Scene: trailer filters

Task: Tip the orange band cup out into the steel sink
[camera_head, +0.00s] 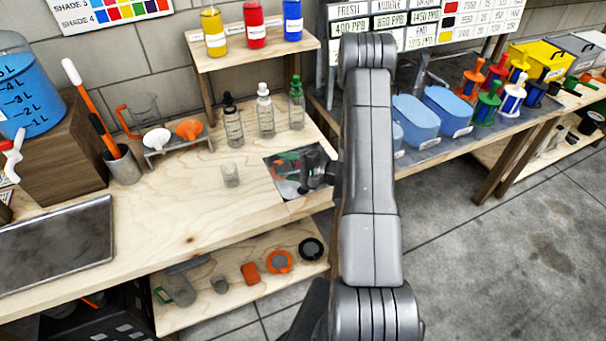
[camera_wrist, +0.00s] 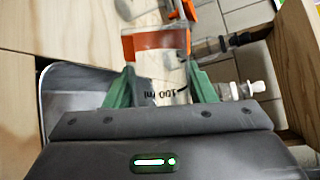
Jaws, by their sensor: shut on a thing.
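The orange band cup is clear, with a broad orange band (camera_wrist: 160,42) and dark "100 ml" lettering, in the wrist view. My gripper (camera_wrist: 160,88) has its green fingers shut on the cup, one on each side. In the head view my gripper (camera_head: 305,174) is at the steel sink (camera_head: 288,190), with my arm covering part of it. The cup is hard to make out there, among red and green patches in the sink. The sink's rim (camera_wrist: 60,72) shows at the left of the wrist view. I cannot tell the cup's tilt or its contents.
Dropper bottles (camera_head: 265,112) stand behind the sink, below a raised shelf with coloured bottles (camera_head: 255,28). A small clear cup (camera_head: 231,176) stands left of the sink. Bare wood (camera_head: 190,205) lies further left. Blue tubs (camera_head: 415,118) stand on the right bench.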

